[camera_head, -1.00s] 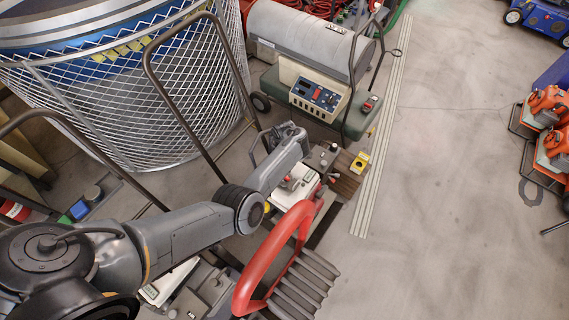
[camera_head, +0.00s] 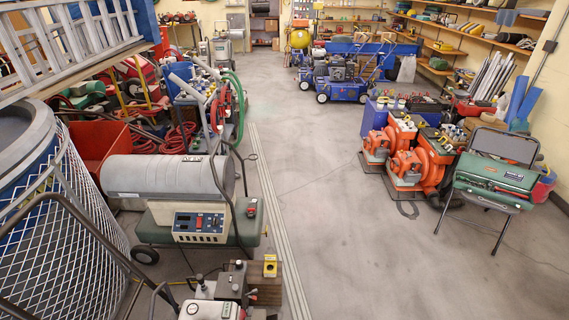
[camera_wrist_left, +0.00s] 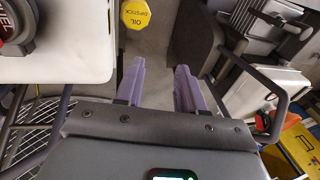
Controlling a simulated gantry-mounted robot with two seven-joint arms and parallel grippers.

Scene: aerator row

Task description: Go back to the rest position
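My left gripper (camera_wrist_left: 159,80) shows in the left wrist view, with its two purple fingers apart and nothing between them. A yellow cap marked OIL DIPSTICK (camera_wrist_left: 135,13) lies just beyond the left fingertip. A white machine cover (camera_wrist_left: 75,50) with a red and black FUEL cap (camera_wrist_left: 14,27) is to the left of the fingers. In the head view neither of my arms shows, and my right gripper is in no view.
In the head view, a grey cylindrical heater (camera_head: 170,177) stands at left beside a mesh cage (camera_head: 60,240). Orange machines (camera_head: 405,160) and a green case (camera_head: 495,175) stand at right. The grey floor (camera_head: 340,240) between is clear.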

